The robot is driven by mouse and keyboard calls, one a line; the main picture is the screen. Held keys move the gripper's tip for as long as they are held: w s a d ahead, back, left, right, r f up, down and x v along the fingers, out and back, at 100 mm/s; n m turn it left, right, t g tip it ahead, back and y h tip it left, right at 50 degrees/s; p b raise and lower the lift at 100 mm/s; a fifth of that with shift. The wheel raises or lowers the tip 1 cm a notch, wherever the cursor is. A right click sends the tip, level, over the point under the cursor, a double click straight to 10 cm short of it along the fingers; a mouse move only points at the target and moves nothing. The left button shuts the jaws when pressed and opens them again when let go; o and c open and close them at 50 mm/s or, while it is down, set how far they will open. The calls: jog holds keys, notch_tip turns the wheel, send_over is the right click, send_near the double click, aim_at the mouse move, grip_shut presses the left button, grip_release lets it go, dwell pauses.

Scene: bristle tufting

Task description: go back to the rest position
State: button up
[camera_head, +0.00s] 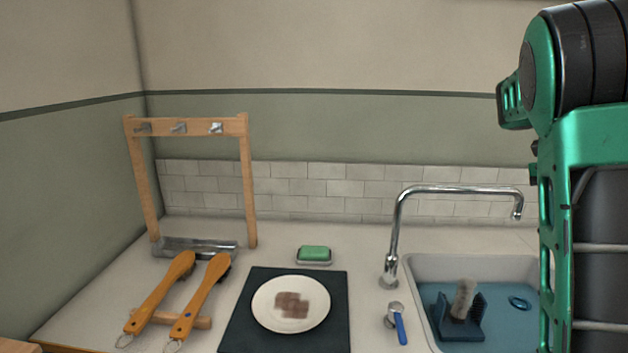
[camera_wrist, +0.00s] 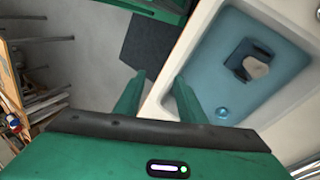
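My gripper (camera_wrist: 157,92) shows in the wrist view with its two green fingers apart and nothing between them. It is over the counter beside the sink's near rim. In the head view my green and black arm rises along the right edge, and the gripper is out of that picture. The sink (camera_head: 420,262) has a blue basin holding a dark blue holder (camera_head: 447,328) with a pale tufted piece (camera_head: 464,298) upright in it. These also show in the wrist view, with the holder (camera_wrist: 238,58) in the basin (camera_wrist: 222,85).
A plate (camera_head: 262,307) with brown stains lies on a dark mat (camera_head: 240,340). Two wooden-handled brushes (camera_head: 160,293) (camera_head: 203,296) lean on a wooden rest at left.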

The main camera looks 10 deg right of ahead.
jog(key=s+a+f+n+t+y, duration=0.1)
jog(key=s+a+f+n, duration=0.1)
jog(key=s+f+n, duration=0.35)
jog(key=s+a+f+n+t, duration=0.1)
jog(key=s+a+f+n, duration=0.1)
jog(key=s+a+f, duration=0.2)
jog(key=s+a+f+n+t, duration=0.2)
jog(key=s+a+f, duration=0.2)
jog(key=a, duration=0.5)
jog(key=shift+s+t, duration=0.3)
jog(key=shift+s, duration=0.45)
jog(key=shift+a+n, duration=0.1)
jog(key=shift+n, duration=0.15)
